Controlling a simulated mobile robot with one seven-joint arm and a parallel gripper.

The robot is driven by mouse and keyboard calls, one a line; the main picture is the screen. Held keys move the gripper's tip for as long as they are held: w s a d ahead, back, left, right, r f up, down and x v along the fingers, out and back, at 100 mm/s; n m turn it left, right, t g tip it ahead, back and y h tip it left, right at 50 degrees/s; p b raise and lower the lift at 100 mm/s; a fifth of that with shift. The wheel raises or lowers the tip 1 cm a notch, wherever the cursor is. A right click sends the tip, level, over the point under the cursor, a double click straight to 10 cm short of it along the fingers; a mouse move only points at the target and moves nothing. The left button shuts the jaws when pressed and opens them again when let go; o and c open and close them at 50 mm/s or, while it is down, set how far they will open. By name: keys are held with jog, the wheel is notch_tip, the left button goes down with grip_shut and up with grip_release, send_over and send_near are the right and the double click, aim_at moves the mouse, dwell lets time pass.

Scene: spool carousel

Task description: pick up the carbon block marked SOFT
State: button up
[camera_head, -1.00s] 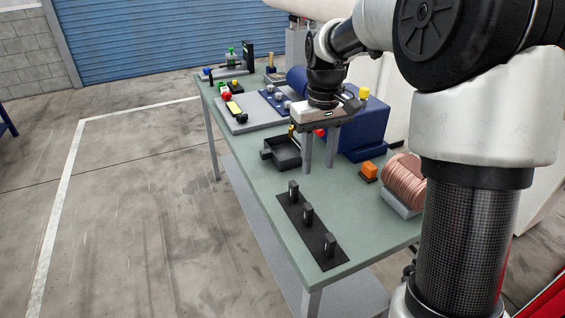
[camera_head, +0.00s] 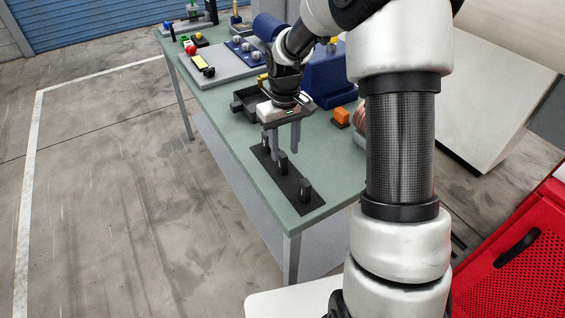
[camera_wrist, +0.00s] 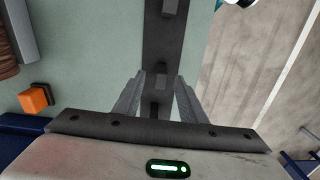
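Three dark carbon blocks stand upright in a row on a black strip: a far one (camera_head: 266,142), a middle one (camera_head: 283,163) and a near one (camera_head: 306,190). No marking is readable, so I cannot tell which is SOFT. The black strip (camera_head: 293,187) lies along the bench's front edge; it also shows in the wrist view (camera_wrist: 165,45). My gripper (camera_head: 285,155) points down over the strip, near the middle and far blocks, its fingers apart. In the wrist view one block (camera_wrist: 162,82) shows between the fingertips; contact cannot be told. Another block (camera_wrist: 170,7) is at the top edge.
A black tray (camera_head: 244,101) sits just behind my gripper. An orange block (camera_head: 341,116) on a dark base stands to the right, by a copper spool (camera_head: 360,125). A blue machine (camera_head: 328,80) stands behind. The green bench top (camera_head: 232,132) is bare left of the strip.

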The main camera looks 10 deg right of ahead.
aim_at(282, 154)
jog(key=f, duration=0.4)
jog(key=shift+w+a, duration=0.2)
jog(key=shift+w, duration=0.1)
grip_shut()
